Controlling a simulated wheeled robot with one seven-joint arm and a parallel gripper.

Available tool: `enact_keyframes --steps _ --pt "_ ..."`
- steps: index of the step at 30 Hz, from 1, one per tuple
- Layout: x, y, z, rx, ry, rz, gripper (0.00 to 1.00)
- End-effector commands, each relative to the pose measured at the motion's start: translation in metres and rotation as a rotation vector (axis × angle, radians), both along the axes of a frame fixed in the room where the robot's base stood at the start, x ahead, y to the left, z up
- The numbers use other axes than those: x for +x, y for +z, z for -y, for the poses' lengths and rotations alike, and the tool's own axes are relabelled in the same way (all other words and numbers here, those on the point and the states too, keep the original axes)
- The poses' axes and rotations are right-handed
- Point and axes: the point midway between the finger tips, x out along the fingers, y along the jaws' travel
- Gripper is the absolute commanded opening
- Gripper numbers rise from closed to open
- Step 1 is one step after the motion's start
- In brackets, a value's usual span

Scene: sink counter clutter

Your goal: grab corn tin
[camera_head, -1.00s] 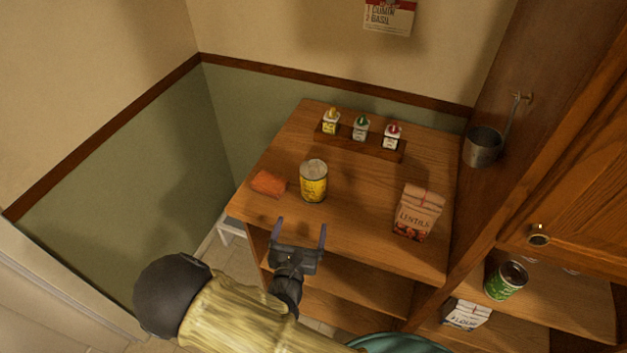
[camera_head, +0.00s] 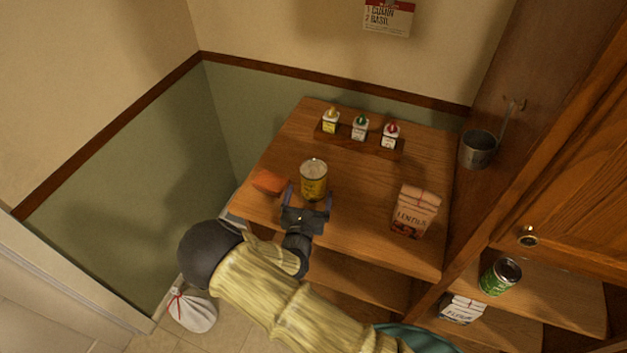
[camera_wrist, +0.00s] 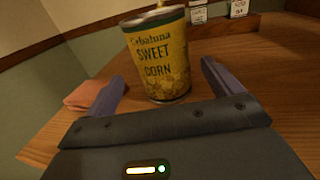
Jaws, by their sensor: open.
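The corn tin (camera_head: 313,175) is a yellow can standing upright on the wooden counter top. In the wrist view the tin (camera_wrist: 158,58) shows a label reading "SWEET CORN", a little beyond and between the fingers. My gripper (camera_head: 307,193) is open, its two fingers pointing at the tin from the near side. In the wrist view my gripper (camera_wrist: 163,85) has one finger to the left and one to the right of the tin's lower part. Whether a finger touches the tin I cannot tell.
An orange cloth (camera_head: 267,181) lies just left of the tin. A rack (camera_head: 362,141) with small bottles stands behind it. A lentils bag (camera_head: 414,210) stands to the right on the counter. A green can (camera_head: 500,277) and a flour bag (camera_head: 462,308) sit on a lower shelf.

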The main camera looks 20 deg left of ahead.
Motion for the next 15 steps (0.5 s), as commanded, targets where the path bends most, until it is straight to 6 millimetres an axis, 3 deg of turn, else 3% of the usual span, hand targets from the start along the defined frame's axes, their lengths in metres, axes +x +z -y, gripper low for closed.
enact_keyframes --steps 9,15 --pt "0.042 0.004 0.0 0.001 -0.001 0.001 0.91" --pt "0.051 0.002 -0.002 0.0 0.0 0.001 0.91"
